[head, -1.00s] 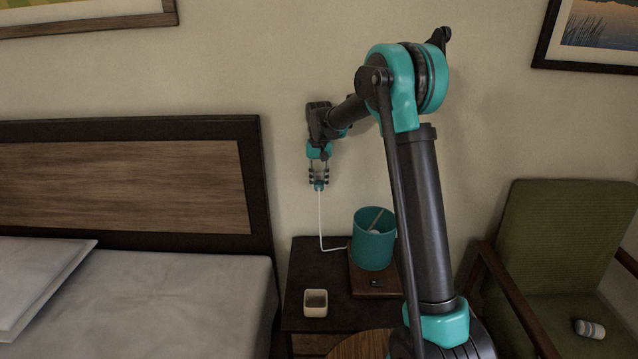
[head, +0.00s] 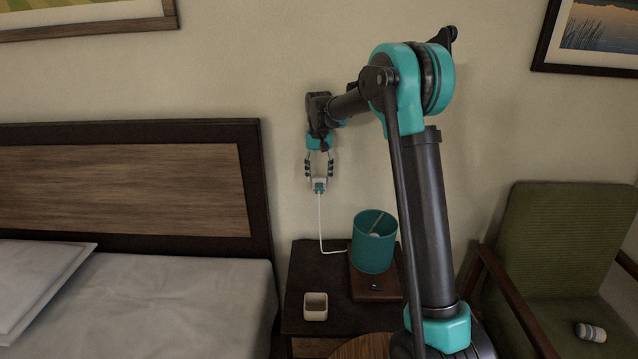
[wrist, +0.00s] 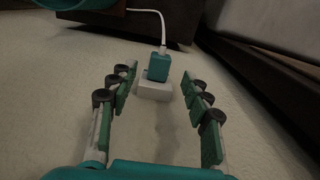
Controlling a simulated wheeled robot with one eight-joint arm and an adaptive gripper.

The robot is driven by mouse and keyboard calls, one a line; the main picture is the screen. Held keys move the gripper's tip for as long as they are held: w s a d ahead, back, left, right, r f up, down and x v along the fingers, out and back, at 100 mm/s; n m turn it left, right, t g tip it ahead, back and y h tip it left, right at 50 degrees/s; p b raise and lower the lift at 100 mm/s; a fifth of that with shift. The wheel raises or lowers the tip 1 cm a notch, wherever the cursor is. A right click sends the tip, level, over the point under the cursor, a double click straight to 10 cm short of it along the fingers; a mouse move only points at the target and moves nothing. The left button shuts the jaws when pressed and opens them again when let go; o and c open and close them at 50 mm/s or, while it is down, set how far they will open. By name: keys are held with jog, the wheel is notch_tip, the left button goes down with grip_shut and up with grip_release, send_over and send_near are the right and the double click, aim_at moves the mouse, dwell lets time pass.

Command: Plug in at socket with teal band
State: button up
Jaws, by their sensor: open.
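The teal plug (head: 319,188) is at a small white socket block (wrist: 154,90) on the wall above the nightstand. In the wrist view the plug (wrist: 158,65) touches the block, with its white cord leading away from it. How far its prongs are in is hidden. I cannot make out a separate teal band on the block. My gripper (head: 319,170) is open and empty, above the plug in the head view. In the wrist view its green-padded fingers (wrist: 160,86) stand wide apart on either side of the block, with the plug beyond, clear of both.
The cord (head: 321,228) runs down to the teal lamp (head: 374,242) on the dark nightstand (head: 304,262). The bed headboard (head: 262,190) is close on the left, a green chair (head: 560,245) on the right.

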aim_at(319, 186)
notch_tip(319, 186, up, 8)
